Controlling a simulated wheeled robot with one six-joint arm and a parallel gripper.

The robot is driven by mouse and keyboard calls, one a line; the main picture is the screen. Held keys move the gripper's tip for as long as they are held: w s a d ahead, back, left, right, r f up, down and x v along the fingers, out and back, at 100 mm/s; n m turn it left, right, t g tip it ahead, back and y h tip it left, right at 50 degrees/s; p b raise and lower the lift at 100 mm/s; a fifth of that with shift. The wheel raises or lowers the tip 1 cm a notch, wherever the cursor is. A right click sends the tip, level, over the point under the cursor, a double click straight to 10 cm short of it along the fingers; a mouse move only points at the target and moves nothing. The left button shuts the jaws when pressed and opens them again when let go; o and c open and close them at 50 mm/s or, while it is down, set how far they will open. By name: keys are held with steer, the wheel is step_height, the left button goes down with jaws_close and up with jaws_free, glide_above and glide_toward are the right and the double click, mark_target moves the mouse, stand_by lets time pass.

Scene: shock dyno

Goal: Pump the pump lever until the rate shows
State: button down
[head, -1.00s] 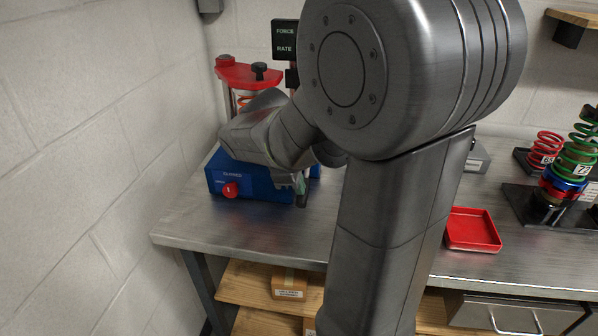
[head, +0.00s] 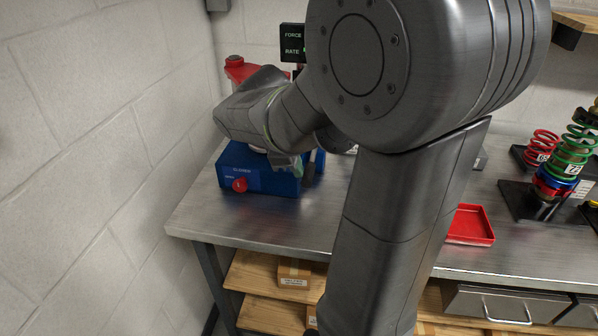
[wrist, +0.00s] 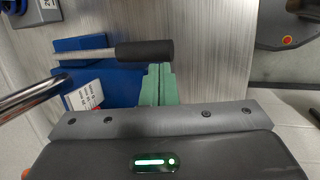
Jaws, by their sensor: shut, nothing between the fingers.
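The pump lever (wrist: 144,50) shows in the wrist view as a metal rod with a black grip, beside the blue base. My gripper (wrist: 159,68) has its green fingers shut together with nothing between them. Their tips are at the grip's near side; whether they touch it I cannot tell. In the head view my gripper (head: 288,165) is in front of the blue base (head: 270,184), and my arm hides the lever. The base has a red knob (head: 240,185) and a label reading CLOSED. The display (head: 292,43) shows FORCE and RATE; my arm covers its right part, and no number is readable.
The red top piece (head: 240,68) of the dyno stands behind my arm. A red tray (head: 470,226) and a stand with coloured springs (head: 570,150) are on the bench to the right. A block wall is close on the left. The bench front is clear.

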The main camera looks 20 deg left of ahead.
steer(key=d+v, duration=0.1)
steer(key=v, duration=0.6)
steer(key=shift+s+a+r, duration=0.2)
steer(key=shift+s+a, duration=0.1)
steer(key=shift+a, duration=0.15)
